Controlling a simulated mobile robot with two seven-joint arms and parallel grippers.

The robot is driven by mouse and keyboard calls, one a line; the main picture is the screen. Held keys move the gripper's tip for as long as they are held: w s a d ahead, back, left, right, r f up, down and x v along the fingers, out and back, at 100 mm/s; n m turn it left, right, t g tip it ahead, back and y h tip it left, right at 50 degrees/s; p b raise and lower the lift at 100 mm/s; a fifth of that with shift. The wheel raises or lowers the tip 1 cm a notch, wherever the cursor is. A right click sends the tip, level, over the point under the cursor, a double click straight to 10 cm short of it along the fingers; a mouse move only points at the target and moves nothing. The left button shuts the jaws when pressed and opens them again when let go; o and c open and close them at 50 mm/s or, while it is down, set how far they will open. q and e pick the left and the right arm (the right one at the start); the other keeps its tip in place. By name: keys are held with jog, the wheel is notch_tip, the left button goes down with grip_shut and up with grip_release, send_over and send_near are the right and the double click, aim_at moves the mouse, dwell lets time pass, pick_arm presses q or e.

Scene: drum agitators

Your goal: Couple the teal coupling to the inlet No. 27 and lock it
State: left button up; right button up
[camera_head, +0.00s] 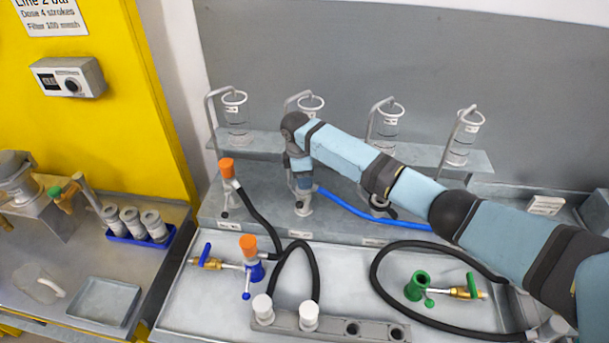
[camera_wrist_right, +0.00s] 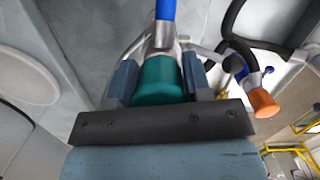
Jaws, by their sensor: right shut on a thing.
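My right gripper (camera_head: 302,187) points down over the second inlet from the left (camera_head: 304,208) on the grey bench. In the wrist view its two fingers (camera_wrist_right: 160,78) are shut on the teal coupling (camera_wrist_right: 158,82). A blue hose (camera_head: 360,208) leaves the coupling through a metal sleeve. In the head view the gripper hides the coupling, so I cannot tell whether it is seated on the inlet or just above it. The plates under the inlets are too small to read, so I cannot tell which is No. 27. My left gripper is not in view.
An orange-capped coupling (camera_head: 228,170) with a black hose stands at the leftmost inlet. Glass vessels (camera_head: 388,122) stand on the shelf behind. White caps (camera_head: 309,316) sit on a front rack.

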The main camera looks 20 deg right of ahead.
jog(key=shift+f, duration=0.35)
dwell(0.3)
jog(key=o, duration=1.2)
jog(key=shift+c, duration=0.3)
notch_tip(320, 180, up, 2)
jog(key=shift+r+p, duration=0.2)
jog(key=shift+p, duration=0.1)
jog(key=shift+r, duration=3.8)
